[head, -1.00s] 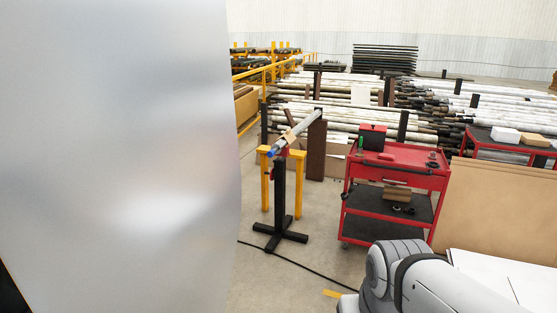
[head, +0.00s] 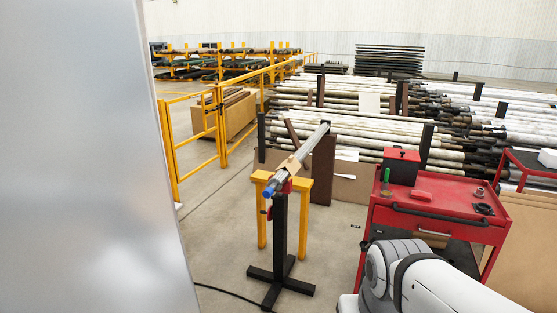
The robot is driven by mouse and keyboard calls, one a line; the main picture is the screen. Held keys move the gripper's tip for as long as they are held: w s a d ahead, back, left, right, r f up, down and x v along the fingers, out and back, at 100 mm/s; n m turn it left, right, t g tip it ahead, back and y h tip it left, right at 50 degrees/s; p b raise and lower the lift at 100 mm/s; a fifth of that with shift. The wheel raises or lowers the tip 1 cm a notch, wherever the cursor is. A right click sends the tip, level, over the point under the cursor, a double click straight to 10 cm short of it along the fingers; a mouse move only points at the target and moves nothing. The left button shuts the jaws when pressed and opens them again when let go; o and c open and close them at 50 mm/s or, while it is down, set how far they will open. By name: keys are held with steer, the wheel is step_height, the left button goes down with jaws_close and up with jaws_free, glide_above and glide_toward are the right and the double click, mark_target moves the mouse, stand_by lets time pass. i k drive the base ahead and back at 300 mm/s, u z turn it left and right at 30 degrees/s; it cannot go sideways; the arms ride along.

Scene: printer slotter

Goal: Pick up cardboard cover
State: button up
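A small tan piece (head: 291,166) that looks like cardboard sits around or on a grey pipe (head: 312,146) with a blue end. The pipe rests on a black stand (head: 280,235) and a yellow trestle (head: 304,205). I cannot tell for sure that this piece is the cardboard cover. A large brown sheet (head: 532,240) also stands upright at the right edge. My gripper is not in view; only part of my white and grey arm shows at the bottom right, apart from the pipe and the stand.
A large grey panel (head: 80,160) fills the left side. A red tool cart (head: 440,200) with a red box (head: 401,166) stands right of the stand. A yellow railing (head: 196,135) and pipe racks are behind. Bare floor lies around the stand; a black cable (head: 228,292) crosses it.

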mark_target(291, 165)
steer(key=i, duration=2.45)
steer(key=u, duration=1.05)
steer(key=i, duration=0.45)
steer(key=z, duration=1.05)
